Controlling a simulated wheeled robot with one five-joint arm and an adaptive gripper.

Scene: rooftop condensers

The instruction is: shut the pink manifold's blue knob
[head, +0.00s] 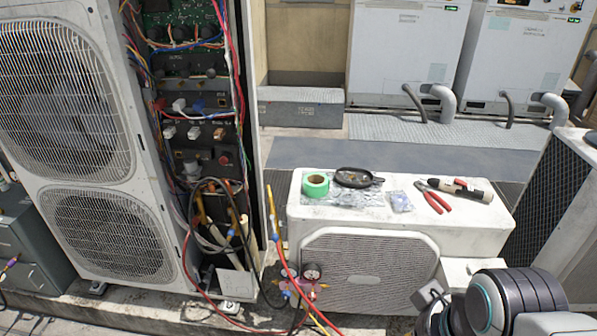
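The pink manifold (302,288) is small in the head view, low in front of the white condenser, with round gauges on top. Coloured hoses pass beside it. Small knobs seem to sit at its sides, but they are too small for me to tell the blue knob's position. My gripper (432,304) is at the lower right, partly hidden by my arm and the bottom edge. It is to the right of the manifold and apart from it. Its opening cannot be made out.
A tall condenser (75,130) with an open wiring panel stands left. A dark-finned unit (560,215) stands right. Hoses hang around the manifold.

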